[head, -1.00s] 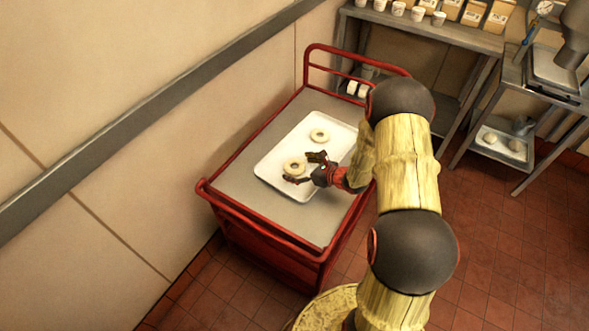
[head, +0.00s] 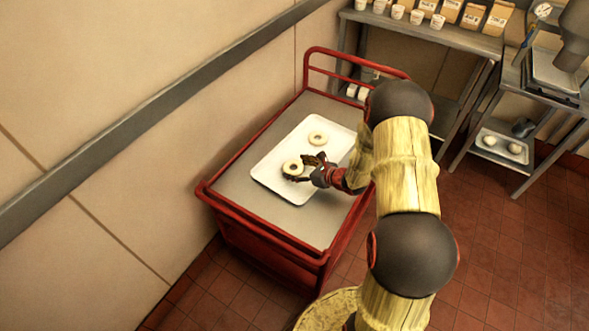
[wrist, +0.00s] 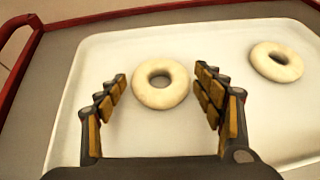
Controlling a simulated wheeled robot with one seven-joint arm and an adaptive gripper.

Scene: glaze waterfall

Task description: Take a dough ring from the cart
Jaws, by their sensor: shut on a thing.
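A pale dough ring (head: 291,168) lies flat on the white tray (head: 283,192) on the red-framed cart (head: 238,181). The ring appears still on the tray surface. A second dough ring (head: 317,138) lies farther back on the tray; it shows at the upper right of the wrist view (wrist: 277,62), clear of the fingers.
The cart's red rail (head: 265,236) edges its near side, and a taller red handle (head: 352,58) stands at its far end. The wall (head: 130,180) is close on the left. Metal shelves (head: 425,32) with cups and packages stand behind. The red tile floor is open at right.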

